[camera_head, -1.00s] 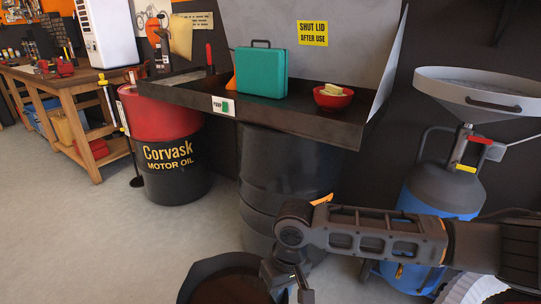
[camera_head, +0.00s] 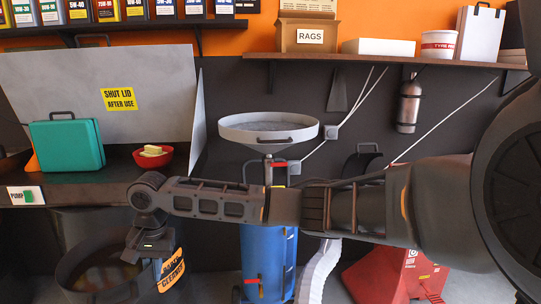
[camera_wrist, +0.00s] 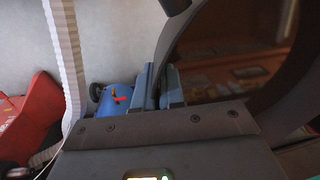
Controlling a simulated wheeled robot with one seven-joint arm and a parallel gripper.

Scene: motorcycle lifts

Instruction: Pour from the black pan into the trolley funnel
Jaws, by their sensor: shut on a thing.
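The black pan (camera_head: 98,289) is low at the left in the head view, in front of the drum and partly cut off below. In the wrist view its curved dark rim (camera_wrist: 181,45) fills the right side, with brown, reflecting liquid inside. My gripper (camera_head: 150,262) is shut on the pan's edge; in the wrist view its fingers (camera_wrist: 161,85) close at the rim. The pan looks roughly level. The wide pale grey trolley funnel (camera_head: 240,135) stands higher and to the right, on a blue tank (camera_head: 265,262). My forearm crosses in front of the trolley.
A parts washer (camera_head: 75,190) with a raised lid holds a teal case (camera_head: 66,146) and a red bowl (camera_head: 153,160). Its drum (camera_head: 195,250) stands behind my gripper. A red wheel-chock-like object (camera_head: 395,275) and a pale hose (camera_head: 318,270) lie right of the tank. A shelf (camera_head: 380,60) hangs above.

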